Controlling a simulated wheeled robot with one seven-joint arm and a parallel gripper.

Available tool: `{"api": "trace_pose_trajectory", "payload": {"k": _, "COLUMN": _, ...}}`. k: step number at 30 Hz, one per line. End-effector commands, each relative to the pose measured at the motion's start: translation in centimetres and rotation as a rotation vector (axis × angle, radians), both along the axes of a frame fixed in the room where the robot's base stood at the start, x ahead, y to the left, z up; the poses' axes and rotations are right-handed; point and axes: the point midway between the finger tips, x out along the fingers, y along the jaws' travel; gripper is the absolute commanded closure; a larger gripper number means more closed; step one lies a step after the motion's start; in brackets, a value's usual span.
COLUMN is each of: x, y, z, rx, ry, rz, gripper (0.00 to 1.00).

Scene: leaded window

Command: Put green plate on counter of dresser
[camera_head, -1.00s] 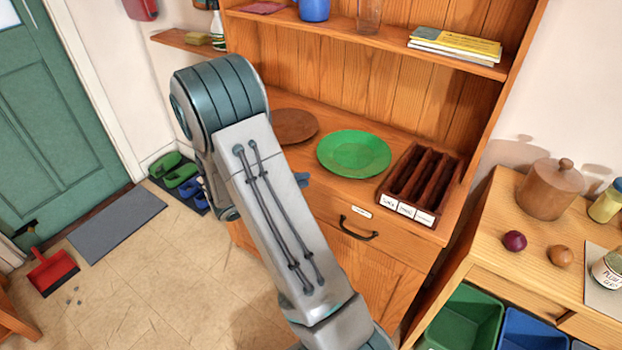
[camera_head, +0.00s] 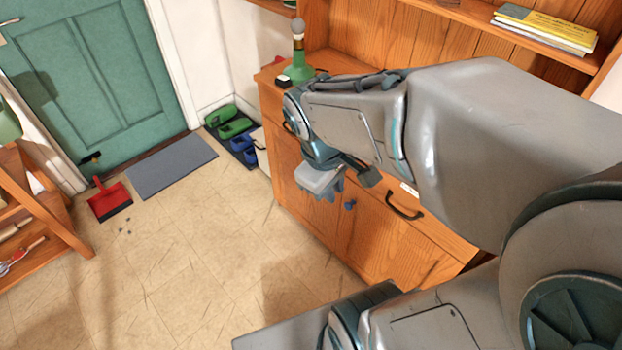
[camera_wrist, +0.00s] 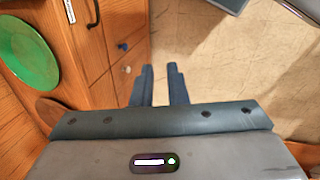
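The green plate (camera_wrist: 28,52) lies flat on the wooden counter (camera_wrist: 62,85) of the dresser, at the left of the wrist view. In the head view my arm hides the plate, and the counter (camera_head: 268,74) shows only at its left end. My gripper (camera_head: 328,192) is in front of the dresser's front face, apart from the plate. In the wrist view my gripper (camera_wrist: 160,70) points down past the drawer and door fronts toward the floor. Its two fingers are a little apart, with floor showing between them and nothing held.
A brown plate (camera_wrist: 58,112) lies beside the green one. A green lamp-like object (camera_head: 299,62) stands at the counter's left end. Books (camera_head: 545,28) lie on the shelf above.

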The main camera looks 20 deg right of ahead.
Motion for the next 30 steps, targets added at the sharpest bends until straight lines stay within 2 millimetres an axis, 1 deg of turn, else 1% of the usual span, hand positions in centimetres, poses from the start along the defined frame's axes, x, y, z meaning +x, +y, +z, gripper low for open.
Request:
{"api": "trace_pose_trajectory", "payload": {"k": 1, "x": -0.5, "y": 0.9, "z": 0.7, "rx": 0.057, "ry": -0.065, "rz": -0.1, "gripper": 0.87}}
{"api": "trace_pose_trajectory", "payload": {"k": 3, "x": -0.9, "y": 2.1, "z": 1.3, "rx": 0.137, "ry": -0.133, "rz": -0.232, "gripper": 0.87}}
{"api": "trace_pose_trajectory", "payload": {"k": 6, "x": -1.3, "y": 3.3, "z": 1.9, "rx": 0.221, "ry": -0.195, "rz": -0.366, "gripper": 0.87}}
{"api": "trace_pose_trajectory", "payload": {"k": 9, "x": -1.5, "y": 3.9, "z": 2.3, "rx": 0.269, "ry": -0.223, "rz": -0.437, "gripper": 0.87}}
{"api": "trace_pose_trajectory", "payload": {"k": 12, "x": -1.5, "y": 4.1, "z": 2.4, "rx": 0.284, "ry": -0.231, "rz": -0.461, "gripper": 0.87}}
{"api": "trace_pose_trajectory", "payload": {"k": 30, "x": -1.5, "y": 4.1, "z": 2.4, "rx": 0.282, "ry": -0.23, "rz": -0.459, "gripper": 0.87}}
